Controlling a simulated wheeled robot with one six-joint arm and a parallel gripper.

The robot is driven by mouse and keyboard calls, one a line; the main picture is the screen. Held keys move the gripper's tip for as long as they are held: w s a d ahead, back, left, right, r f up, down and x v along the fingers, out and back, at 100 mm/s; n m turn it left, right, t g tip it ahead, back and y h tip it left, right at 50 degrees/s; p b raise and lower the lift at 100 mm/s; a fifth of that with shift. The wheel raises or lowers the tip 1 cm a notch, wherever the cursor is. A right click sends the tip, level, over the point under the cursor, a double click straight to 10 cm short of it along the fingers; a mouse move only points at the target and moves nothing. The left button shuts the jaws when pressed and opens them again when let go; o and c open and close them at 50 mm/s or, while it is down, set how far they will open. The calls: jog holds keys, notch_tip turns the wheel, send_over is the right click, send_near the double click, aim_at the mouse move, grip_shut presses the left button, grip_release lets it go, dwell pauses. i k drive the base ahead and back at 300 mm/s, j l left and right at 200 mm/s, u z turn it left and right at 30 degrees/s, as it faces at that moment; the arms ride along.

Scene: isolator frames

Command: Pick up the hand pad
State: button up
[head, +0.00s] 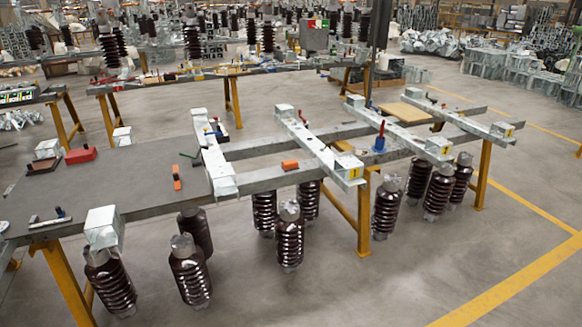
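No thing in the head view is plainly marked as the hand pad, and I cannot tell for certain which one it is. My gripper is not in view.
Steel cross beams (318,146) span the frame, with brown ribbed insulators (289,237) below. Yellow legs (364,212) support it. A second bench (220,72) stands behind. The floor (370,285) at front right is clear.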

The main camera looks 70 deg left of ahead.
aim_at(292, 165)
jog(key=u, duration=2.1)
